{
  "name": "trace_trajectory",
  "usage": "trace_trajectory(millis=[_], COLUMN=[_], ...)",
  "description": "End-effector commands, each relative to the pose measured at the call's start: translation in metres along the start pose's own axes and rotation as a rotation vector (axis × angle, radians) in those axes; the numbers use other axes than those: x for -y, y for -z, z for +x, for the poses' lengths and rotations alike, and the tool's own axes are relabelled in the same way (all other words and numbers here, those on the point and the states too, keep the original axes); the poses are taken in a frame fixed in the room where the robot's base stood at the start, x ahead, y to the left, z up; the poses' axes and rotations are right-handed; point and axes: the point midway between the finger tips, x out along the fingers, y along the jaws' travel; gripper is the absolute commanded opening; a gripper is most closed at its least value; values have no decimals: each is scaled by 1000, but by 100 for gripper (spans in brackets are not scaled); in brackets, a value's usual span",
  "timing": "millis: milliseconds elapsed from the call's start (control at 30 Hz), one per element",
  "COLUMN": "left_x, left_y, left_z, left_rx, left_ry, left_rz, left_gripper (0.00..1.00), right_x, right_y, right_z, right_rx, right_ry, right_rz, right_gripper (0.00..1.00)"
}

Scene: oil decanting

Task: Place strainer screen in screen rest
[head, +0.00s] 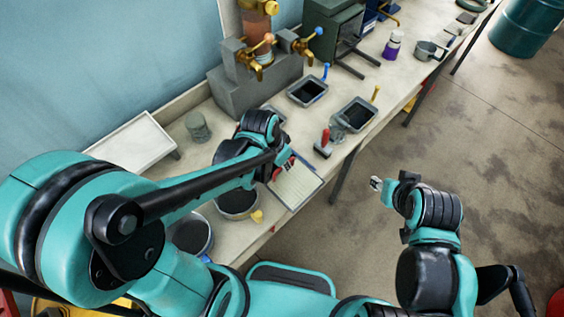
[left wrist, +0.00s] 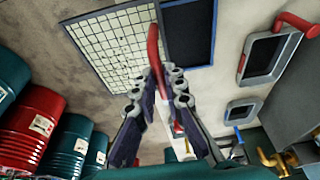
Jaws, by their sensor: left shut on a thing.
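The strainer screen is a pale gridded panel (head: 297,186) with a thin grey-blue rim and a red handle. In the left wrist view the grid (left wrist: 115,45) fills the upper middle, with the red handle (left wrist: 154,50) at its right edge. My left gripper (head: 284,167) is shut on that handle, its fingers (left wrist: 158,88) on either side of it. In the head view the screen is held at the bench's front edge, and my arm hides part of the grip. I cannot pick out the screen rest with certainty. My right gripper (head: 376,184) hangs over the floor, clear of the bench.
Two dark trays, one with a blue handle (head: 307,90) and one with a yellow handle (head: 357,113), lie on the bench. A red-handled tool (head: 324,142) stands nearby. Round pots (head: 237,202) sit below my left arm. A white tray (head: 135,142) is at left.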

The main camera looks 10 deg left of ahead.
Motion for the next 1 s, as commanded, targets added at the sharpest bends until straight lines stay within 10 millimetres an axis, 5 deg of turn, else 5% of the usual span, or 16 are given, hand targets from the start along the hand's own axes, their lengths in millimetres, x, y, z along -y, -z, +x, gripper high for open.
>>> trace_trajectory(millis=[433,1000], left_x=[86,96], left_y=[27,20], left_z=[67,113], left_rx=[-1,-1], left_ry=[1,0], left_rz=[-2,0], left_gripper=[0,0], right_x=[0,0], right_y=[-13,-20], right_z=[18,29], right_rx=[0,0], right_ry=[0,0], right_rz=[0,0], right_gripper=[40,40])
